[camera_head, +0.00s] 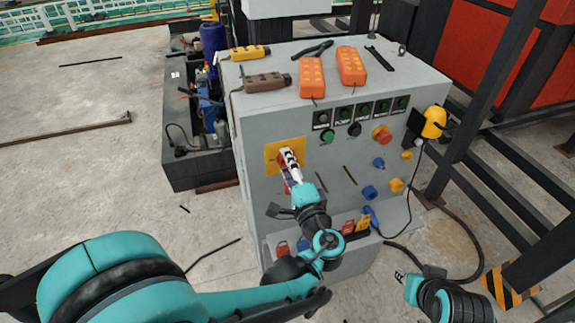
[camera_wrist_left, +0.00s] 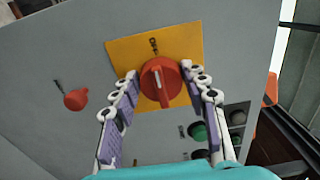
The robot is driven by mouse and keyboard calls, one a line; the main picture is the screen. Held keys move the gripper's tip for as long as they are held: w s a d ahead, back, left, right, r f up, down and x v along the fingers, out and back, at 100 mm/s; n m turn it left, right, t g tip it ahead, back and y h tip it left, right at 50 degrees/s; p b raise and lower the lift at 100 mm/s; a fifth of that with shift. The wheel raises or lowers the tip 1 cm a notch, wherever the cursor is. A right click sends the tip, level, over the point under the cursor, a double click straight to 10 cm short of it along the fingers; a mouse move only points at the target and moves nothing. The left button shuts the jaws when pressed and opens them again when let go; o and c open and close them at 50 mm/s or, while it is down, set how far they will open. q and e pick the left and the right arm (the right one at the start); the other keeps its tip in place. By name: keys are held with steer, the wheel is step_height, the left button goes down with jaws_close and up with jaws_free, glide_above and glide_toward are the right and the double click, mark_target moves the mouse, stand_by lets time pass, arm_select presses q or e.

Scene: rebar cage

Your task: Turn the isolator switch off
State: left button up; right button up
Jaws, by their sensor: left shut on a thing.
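The isolator switch is a red rotary knob (camera_wrist_left: 160,82) on a yellow plate (camera_wrist_left: 180,40) in the left wrist view. In the head view the yellow plate (camera_head: 271,154) is on the grey cabinet's front, upper left, and my gripper hides most of the knob. My left gripper (camera_head: 289,155) reaches the knob, one finger on each side, shut on it. My right gripper (camera_head: 400,277) is at the lower right, away from the cabinet, its jaws too small to read.
The grey cabinet (camera_head: 260,205) carries buttons, a red emergency stop (camera_head: 381,134) and blue sockets. Orange pendants (camera_head: 312,77) and tools lie on top. Another red knob (camera_wrist_left: 76,99) sits left of the plate in the wrist view. Dark railings (camera_head: 490,90) stand at right.

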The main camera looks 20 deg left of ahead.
stand_by(0.4)
arm_select(q)
steer(key=o, duration=1.1)
steer(key=shift+o, duration=0.2)
steer(key=v, duration=1.2)
